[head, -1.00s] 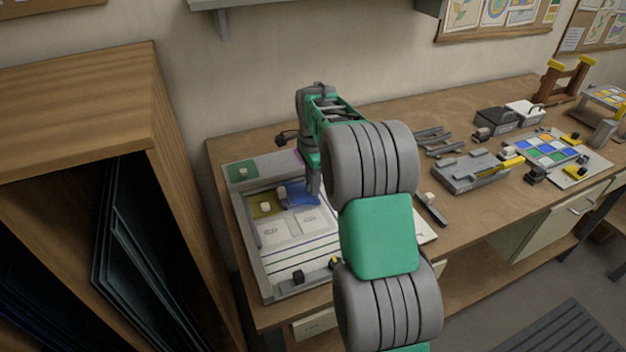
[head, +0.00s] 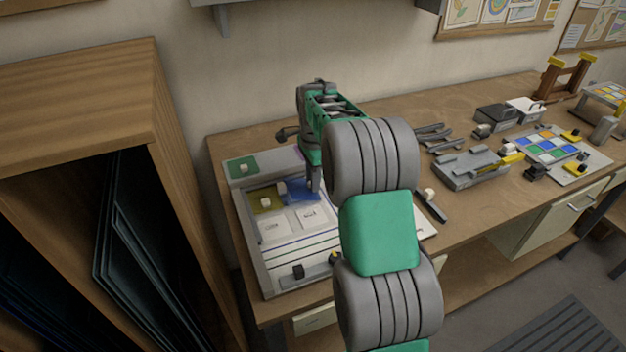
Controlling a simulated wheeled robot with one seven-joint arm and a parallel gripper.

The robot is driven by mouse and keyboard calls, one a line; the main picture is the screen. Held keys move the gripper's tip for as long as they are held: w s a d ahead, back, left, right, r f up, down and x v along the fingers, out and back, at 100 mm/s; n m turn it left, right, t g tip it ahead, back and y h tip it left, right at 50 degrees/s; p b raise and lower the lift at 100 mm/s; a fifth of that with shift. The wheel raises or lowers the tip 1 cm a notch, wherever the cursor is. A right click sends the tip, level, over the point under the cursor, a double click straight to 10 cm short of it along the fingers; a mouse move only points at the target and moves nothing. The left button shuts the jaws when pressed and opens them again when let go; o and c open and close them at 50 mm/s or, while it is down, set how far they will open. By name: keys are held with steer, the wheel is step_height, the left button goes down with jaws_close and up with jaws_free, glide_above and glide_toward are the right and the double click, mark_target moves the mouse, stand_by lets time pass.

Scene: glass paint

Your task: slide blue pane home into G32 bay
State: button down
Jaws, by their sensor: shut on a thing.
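The blue pane (head: 299,190) lies in the upper part of the grey-framed tray (head: 250,246) on the bench, with a pale knob on its left part. An olive pane (head: 264,201) with a pale knob lies just left of it. Two white label cards (head: 274,227) lie below these panes. My gripper (head: 315,189) points down at the right part of the blue pane. Its fingertips are small here and partly hidden by my arm. The blue pane's right edge and any G32 marking cannot be made out.
A green pad with a knob (head: 243,169) sits at the tray's upper left corner. A grey fixture (head: 470,169) and a coloured pane panel (head: 545,147) lie to the right. A wooden rack (head: 160,200) stands left.

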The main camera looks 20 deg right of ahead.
steer(key=shift+s+d+f, duration=0.1)
steer(key=shift+s+f, duration=0.05)
steer(key=shift+f, duration=0.55)
steer(key=shift+s+d+f, duration=0.1)
steer(key=shift+s+f, duration=0.05)
steer(key=shift+f, duration=0.5)
steer(key=shift+s+d+r+g+p, duration=0.2)
steer(key=shift+d+g+p, duration=0.15)
steer(key=shift+p, duration=0.2)
stand_by(2.7)
stand_by(0.8)
steer(key=c, duration=1.2)
jaws_free()
steer(key=shift+w+r+p, duration=0.2)
steer(key=shift+r+p, duration=0.25)
steer(key=shift+r, duration=0.2)
steer(key=shift+w+r+p, duration=0.2)
steer(key=shift+r+p, duration=0.25)
steer(key=shift+r, duration=0.2)
steer(key=shift+r+p, duration=1.5)
steer(key=shift+r, duration=1.1)
